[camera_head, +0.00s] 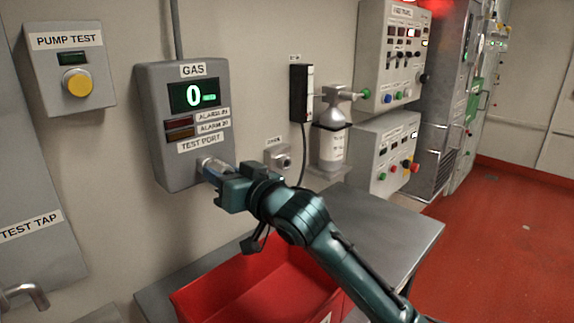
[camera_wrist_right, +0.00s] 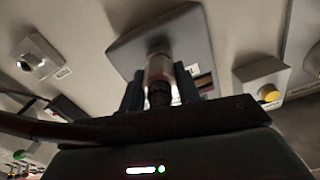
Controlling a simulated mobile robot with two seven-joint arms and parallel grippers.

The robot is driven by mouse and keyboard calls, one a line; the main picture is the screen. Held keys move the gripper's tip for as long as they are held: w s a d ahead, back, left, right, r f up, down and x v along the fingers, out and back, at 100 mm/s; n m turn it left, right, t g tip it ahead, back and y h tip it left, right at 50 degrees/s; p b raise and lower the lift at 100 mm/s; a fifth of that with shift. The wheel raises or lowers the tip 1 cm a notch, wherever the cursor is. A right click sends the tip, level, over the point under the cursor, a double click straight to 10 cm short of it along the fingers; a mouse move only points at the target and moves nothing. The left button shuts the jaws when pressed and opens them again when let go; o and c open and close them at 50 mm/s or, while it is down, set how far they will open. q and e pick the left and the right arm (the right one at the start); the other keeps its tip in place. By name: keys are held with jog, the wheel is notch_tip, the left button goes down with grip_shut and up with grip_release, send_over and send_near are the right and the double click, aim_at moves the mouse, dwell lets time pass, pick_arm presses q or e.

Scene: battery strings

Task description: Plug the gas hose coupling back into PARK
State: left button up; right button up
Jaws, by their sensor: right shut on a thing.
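My left gripper is not in view.
A metal table (camera_head: 395,232) with a red bin (camera_head: 205,295) stands below. A gas bottle (camera_head: 329,146) and a black wall holder with a dark cable (camera_head: 303,140) are right of PARK. A pump test box (camera_head: 95,55) is at upper left.

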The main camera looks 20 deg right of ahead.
jog(key=shift+s+d, duration=0.1)
jog(key=shift+s, duration=0.15)
jog(key=shift+s+d, duration=0.15)
jog(key=shift+s, duration=0.15)
jog(key=shift+p+v, duration=0.6)
jog(key=shift+v, duration=0.4)
jog(key=shift+p+v, duration=0.55)
jog(key=shift+v, duration=2)
